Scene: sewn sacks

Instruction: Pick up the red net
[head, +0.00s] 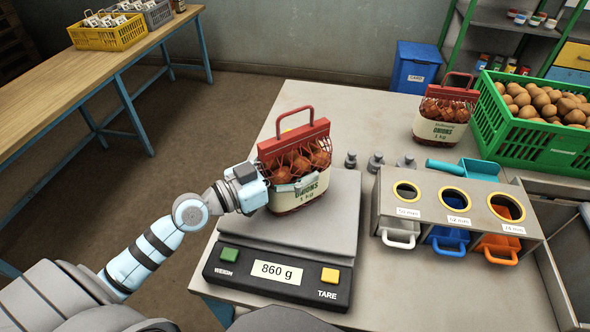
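A red net of onions (297,165) with a red top, a red handle and a cream "ONIONS 1 kg" label stands upright on the grey scale (330,215). The scale display reads 860 g. My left gripper (292,186) is at the net's left side, with one finger lying across its front above the label. The other finger is hidden, so I cannot tell whether the grip is closed. A second, similar red net (446,112) stands further back on the table, apart from my gripper. My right gripper is not in view.
A grey sizing box (455,208) with three round holes and coloured scoops is to the right. A wooden bench (90,75) is at left.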

